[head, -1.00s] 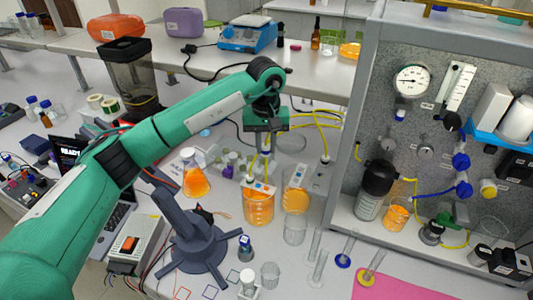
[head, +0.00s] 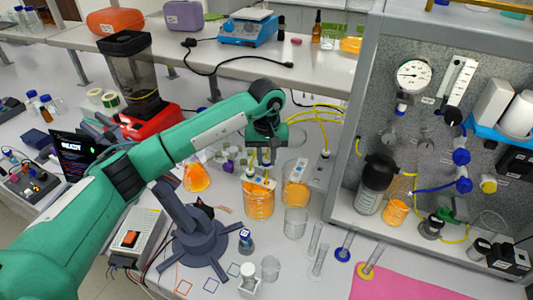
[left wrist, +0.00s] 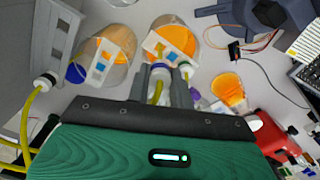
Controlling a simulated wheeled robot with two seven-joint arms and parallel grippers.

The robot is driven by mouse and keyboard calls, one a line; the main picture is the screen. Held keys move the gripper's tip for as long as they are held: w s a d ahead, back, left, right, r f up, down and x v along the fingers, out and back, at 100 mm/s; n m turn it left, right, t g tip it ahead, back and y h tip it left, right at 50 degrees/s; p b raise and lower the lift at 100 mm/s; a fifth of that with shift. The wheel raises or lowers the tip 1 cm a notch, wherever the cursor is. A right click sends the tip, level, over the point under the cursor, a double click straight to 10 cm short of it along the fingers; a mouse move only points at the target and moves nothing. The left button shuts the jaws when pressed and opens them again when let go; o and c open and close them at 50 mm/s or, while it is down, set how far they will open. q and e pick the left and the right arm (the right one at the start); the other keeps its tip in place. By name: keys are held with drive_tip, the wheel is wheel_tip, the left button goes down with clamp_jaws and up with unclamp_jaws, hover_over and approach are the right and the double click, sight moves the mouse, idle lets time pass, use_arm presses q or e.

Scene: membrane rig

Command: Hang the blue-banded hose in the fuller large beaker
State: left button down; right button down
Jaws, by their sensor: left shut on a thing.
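My left gripper (head: 264,153) is shut on a yellow hose (left wrist: 157,92) with a white and bluish collar, just above the left large beaker (head: 258,203). This beaker holds orange liquid and has a white card with coloured squares at its rim. A second large beaker (head: 297,192) with orange liquid and a similar card stands to its right; its lower part is partly hidden by a clear beaker. The left beaker seems to show more orange. In the left wrist view, another hose collar (left wrist: 186,67) sits beside the fingers. Whether the held hose end is inside the rim is unclear. My right gripper is not in view.
An empty clear beaker (head: 295,222) stands in front of the two large beakers. Another yellow hose (head: 325,142) ends right of them. A flask of orange liquid (head: 197,178) stands to the left. Thin cylinders (head: 320,260) and the grey rig panel (head: 385,120) are at right.

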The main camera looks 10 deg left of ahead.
use_arm(q)
drive_tip(key=shift+f+b, duration=0.45)
drive_tip(key=shift+f, duration=2.95)
drive_tip(key=shift+f+b, duration=0.2)
drive_tip(key=shift+b, duration=0.25)
drive_tip(key=c, duration=1.1)
unclamp_jaws()
drive_tip(key=shift+c, duration=0.2)
drive_tip(key=shift+r+b, duration=0.3)
drive_tip(key=shift+r, duration=0.2)
wheel_tip(320, 180, up, 12)
drive_tip(key=b, duration=0.4)
drive_tip(key=shift+f+b, duration=0.2)
drive_tip(key=shift+b, duration=0.1)
drive_tip(key=shift+r, duration=0.65)
